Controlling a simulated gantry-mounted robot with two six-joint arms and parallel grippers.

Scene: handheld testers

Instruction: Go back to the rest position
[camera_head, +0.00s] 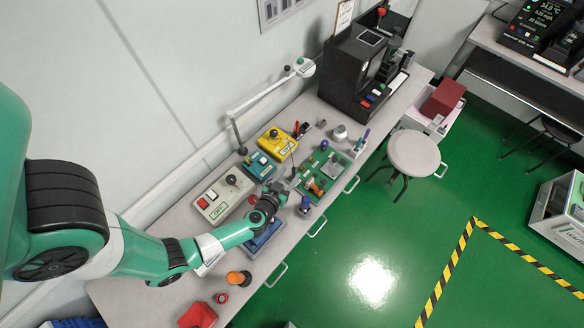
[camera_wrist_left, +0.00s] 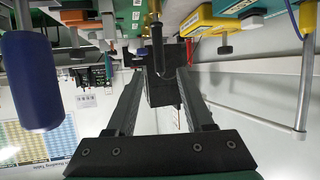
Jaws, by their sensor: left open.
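My left arm comes in from the left over the workbench, and its left gripper (camera_head: 279,197) hovers above the handheld testers. In the left wrist view the left gripper (camera_wrist_left: 160,82) has its two fingers apart, with nothing held between them. A beige tester (camera_head: 222,198) with a red button lies behind the gripper. A teal tester (camera_head: 259,166) and a yellow tester (camera_head: 277,143) lie farther along the bench. A blue tester (camera_head: 264,238) is partly hidden below the arm. A green board (camera_head: 322,172) lies right of the gripper. My right gripper is out of view.
A large black machine (camera_head: 345,72) stands at the bench's far end. A jointed lamp (camera_head: 302,68) reaches over the back. A red box (camera_head: 197,316) and an orange-topped item (camera_head: 238,278) sit near. A round stool (camera_head: 413,153) stands in front; the green floor (camera_head: 400,230) beyond is clear.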

